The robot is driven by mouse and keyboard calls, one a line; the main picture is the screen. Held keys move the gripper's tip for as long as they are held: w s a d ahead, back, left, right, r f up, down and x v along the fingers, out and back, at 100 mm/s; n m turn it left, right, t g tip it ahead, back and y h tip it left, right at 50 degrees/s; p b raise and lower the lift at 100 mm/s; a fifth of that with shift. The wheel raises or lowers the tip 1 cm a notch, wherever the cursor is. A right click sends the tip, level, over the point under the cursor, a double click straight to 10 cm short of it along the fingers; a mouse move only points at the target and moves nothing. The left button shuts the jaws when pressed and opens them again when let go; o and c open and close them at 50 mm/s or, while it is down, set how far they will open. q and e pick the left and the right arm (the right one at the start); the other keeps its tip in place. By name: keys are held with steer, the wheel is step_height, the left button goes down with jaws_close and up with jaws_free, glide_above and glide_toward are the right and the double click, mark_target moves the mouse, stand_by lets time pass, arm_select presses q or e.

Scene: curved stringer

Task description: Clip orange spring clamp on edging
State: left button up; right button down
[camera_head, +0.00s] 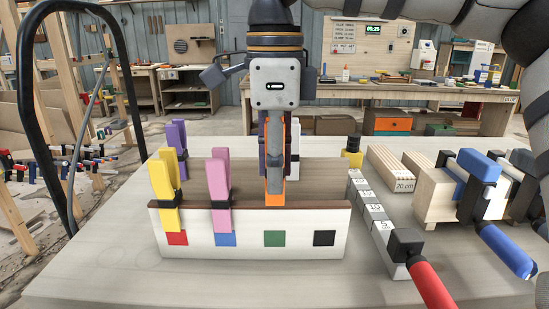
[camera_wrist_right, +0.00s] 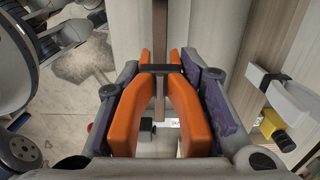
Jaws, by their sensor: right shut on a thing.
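My right gripper (camera_head: 275,172) points straight down and is shut on the orange spring clamp (camera_head: 274,188). In the right wrist view the gripper's pads (camera_wrist_right: 166,112) press on the clamp's two orange handles (camera_wrist_right: 128,115). The clamp's lower end overlaps the brown edging (camera_head: 318,205) on the white board's top, above the green square (camera_head: 274,239). In the wrist view the edging (camera_wrist_right: 159,25) runs into the gap between the clamp's jaws; contact cannot be told. A yellow clamp (camera_head: 166,190) and a pink clamp (camera_head: 220,185) sit upright on the edging, above the red and blue squares. My left gripper is not in view.
A purple clamp (camera_head: 177,137) stands behind the yellow one. Numbered blocks (camera_head: 372,210), a clamp with a red handle (camera_head: 430,285) and a blue-handled clamp (camera_head: 480,165) on a wooden block (camera_head: 435,198) lie right of the board. The table front (camera_head: 200,285) is clear.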

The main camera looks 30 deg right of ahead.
steer(key=shift+f, duration=0.15)
stand_by(0.3)
steer(key=shift+f, duration=1)
steer(key=shift+f, duration=0.1)
steer(key=shift+f, duration=0.5)
steer(key=shift+f, duration=0.1)
steer(key=shift+f, duration=0.45)
steer(key=c, duration=1)
jaws_free()
steer(key=shift+c, duration=0.2)
